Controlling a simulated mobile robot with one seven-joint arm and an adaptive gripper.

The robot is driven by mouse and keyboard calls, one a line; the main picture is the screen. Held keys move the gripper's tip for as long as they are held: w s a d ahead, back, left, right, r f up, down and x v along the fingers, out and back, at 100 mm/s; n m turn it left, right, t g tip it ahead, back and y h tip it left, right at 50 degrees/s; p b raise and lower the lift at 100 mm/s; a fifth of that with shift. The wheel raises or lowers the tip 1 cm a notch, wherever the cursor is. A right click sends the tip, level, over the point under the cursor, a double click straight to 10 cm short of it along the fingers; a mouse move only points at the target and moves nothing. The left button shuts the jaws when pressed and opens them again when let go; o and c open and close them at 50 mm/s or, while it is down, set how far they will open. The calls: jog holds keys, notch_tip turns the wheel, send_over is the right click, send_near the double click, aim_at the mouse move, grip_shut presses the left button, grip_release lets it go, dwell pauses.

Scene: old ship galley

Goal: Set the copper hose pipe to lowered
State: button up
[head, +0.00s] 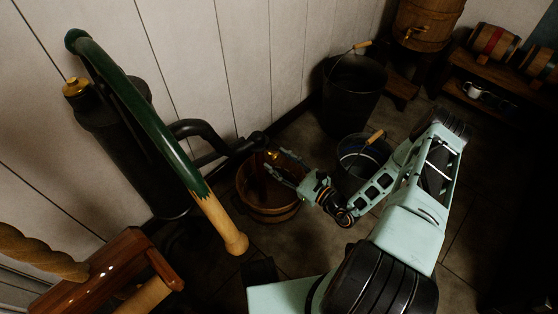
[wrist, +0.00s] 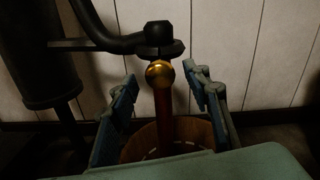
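The copper hose pipe (wrist: 162,104) is a reddish tube with a shiny brass ball (wrist: 160,73) near its top. It hangs upright below the end of a black spout (wrist: 158,38), over a wooden bucket (wrist: 190,131). In the head view the brass ball (head: 271,156) shows above the same bucket (head: 267,213). My gripper (wrist: 159,76) is open, with one finger on each side of the pipe and a gap visible on both sides in the wrist view. In the head view my gripper (head: 279,165) is at the spout's end. The pipe's lower end is hidden in the bucket.
The black pump (head: 125,150) with its green and wooden handle (head: 150,130) stands by the wall at left. A tall dark bucket (head: 350,95) and a smaller bucket (head: 362,158) stand behind my arm. A wooden barrel (head: 425,22) and shelf are at upper right.

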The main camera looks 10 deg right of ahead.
jog(key=shift+r, duration=0.15)
notch_tip(320, 180, up, 10)
dwell(0.7)
dwell(0.5)
